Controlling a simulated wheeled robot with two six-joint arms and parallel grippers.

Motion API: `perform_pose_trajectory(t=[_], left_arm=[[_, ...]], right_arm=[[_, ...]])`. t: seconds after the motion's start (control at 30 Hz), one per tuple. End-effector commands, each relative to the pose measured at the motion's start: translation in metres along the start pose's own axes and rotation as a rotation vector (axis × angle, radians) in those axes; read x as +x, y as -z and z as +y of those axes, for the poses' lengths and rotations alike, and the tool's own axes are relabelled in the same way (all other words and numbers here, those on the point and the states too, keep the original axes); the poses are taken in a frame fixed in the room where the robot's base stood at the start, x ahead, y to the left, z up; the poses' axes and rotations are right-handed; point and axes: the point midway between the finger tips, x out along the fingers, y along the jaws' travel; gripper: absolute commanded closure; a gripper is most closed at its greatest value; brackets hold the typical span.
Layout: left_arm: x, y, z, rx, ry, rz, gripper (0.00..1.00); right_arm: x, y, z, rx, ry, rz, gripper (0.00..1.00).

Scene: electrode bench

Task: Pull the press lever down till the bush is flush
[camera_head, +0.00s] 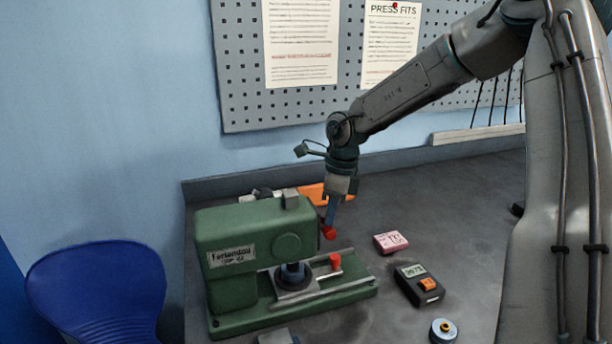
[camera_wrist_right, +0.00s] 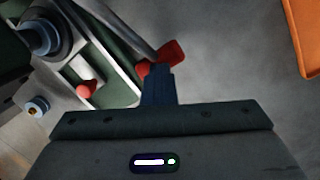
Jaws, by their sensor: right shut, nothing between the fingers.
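The green press (camera_head: 255,244) stands on the bench, its ram over a square plate. A dark blue cylinder shows under the ram, also in the right wrist view (camera_wrist_right: 38,28); I cannot tell whether it is the bush or how deep it sits. A red lever grip (camera_head: 329,233) shows at the press's right side, and in the right wrist view (camera_wrist_right: 172,52) a grey bar runs to it. My right gripper (camera_head: 331,219) is shut and empty, its blue fingertips overlapping the red grip in view; contact is unclear. My left gripper is out of view.
A red knob (camera_head: 335,262) stands on the press base. To the right lie a pink box (camera_head: 390,242), a meter with an orange button (camera_head: 419,284) and a round part with a brass centre (camera_head: 443,331). An orange bin (camera_head: 313,192) is behind. A blue chair (camera_head: 97,292) stands left.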

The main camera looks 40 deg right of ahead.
Motion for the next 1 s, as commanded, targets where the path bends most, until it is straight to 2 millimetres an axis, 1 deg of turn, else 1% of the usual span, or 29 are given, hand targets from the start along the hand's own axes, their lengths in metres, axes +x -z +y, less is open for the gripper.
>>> perform_pose_trajectory(t=[0.37, 0.9, 1.0], left_arm=[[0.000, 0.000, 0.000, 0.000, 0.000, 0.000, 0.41], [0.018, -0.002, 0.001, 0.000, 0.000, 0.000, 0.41], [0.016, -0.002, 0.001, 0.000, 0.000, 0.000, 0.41]], right_arm=[[0.001, 0.000, 0.000, 0.000, 0.000, 0.000, 1.00], [0.019, -0.008, 0.005, -0.001, -0.001, 0.002, 1.00], [0.017, -0.008, 0.005, 0.000, -0.002, 0.002, 1.00]])
